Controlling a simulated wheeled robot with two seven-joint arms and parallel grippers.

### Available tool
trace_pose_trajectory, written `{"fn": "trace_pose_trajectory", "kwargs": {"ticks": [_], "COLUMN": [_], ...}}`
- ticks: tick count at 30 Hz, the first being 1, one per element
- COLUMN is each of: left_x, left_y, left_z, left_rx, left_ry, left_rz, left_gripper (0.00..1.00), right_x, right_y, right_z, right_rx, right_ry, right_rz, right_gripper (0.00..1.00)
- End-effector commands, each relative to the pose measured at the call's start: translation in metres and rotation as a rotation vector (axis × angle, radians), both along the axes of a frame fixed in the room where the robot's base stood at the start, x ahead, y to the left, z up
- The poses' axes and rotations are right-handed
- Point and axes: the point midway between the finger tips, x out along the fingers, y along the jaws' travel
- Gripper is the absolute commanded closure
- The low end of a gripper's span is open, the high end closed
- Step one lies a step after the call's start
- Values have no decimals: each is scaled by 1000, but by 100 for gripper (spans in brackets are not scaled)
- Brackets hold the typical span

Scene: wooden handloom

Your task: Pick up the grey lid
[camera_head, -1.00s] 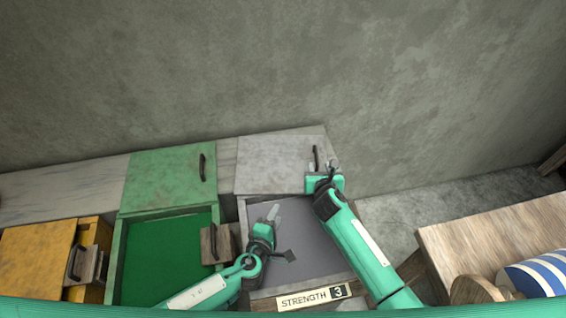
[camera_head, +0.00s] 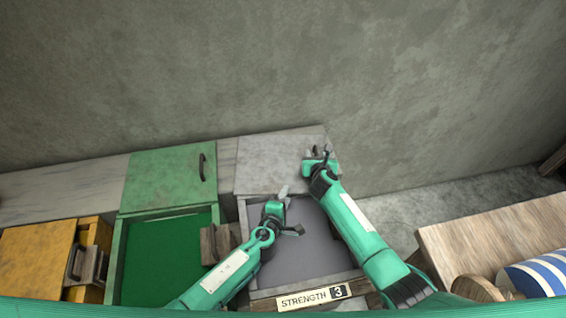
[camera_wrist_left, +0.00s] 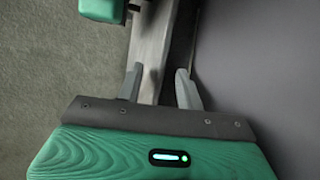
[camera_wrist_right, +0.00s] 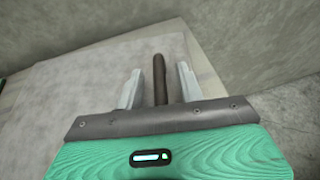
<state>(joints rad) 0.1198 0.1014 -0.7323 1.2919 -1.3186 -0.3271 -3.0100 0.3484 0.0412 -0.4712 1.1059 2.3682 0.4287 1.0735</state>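The grey lid (camera_head: 262,168) lies flat behind the open grey box, against the wall. Its dark handle is mostly hidden behind my right gripper (camera_head: 319,154) in the head view. In the right wrist view the handle (camera_wrist_right: 160,72) stands between the two open fingers, with a gap on each side, and the lid (camera_wrist_right: 90,95) lies beyond.
The grey box (camera_head: 335,283) carries a "STRENGTH 3" label. Left of it are an open green box (camera_head: 118,250) with its green lid (camera_head: 160,178) behind, and a yellow box (camera_head: 35,255). A wooden table (camera_head: 480,235) stands at the right.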

Motion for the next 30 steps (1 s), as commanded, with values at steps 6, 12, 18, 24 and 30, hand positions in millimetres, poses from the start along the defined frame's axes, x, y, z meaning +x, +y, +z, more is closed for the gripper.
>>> {"fn": "trace_pose_trajectory", "kwargs": {"ticks": [6,12,18,24,30], "left_x": [0,0,0,0,0], "left_y": [0,0,0,0,0], "left_z": [0,0,1,4,17], "left_rx": [0,0,-2,-2,-2], "left_ry": [0,0,0,0,0], "left_rz": [0,0,1,1,1], "left_gripper": [79,100,100,100,100], "right_x": [0,0,0,0,0], "right_y": [0,0,0,0,0], "right_z": [0,0,1,4,16], "right_rx": [0,0,0,0,0], "right_ry": [0,0,-1,-1,-1], "right_rz": [0,0,1,0,0], "right_gripper": [78,100,100,100,100]}}
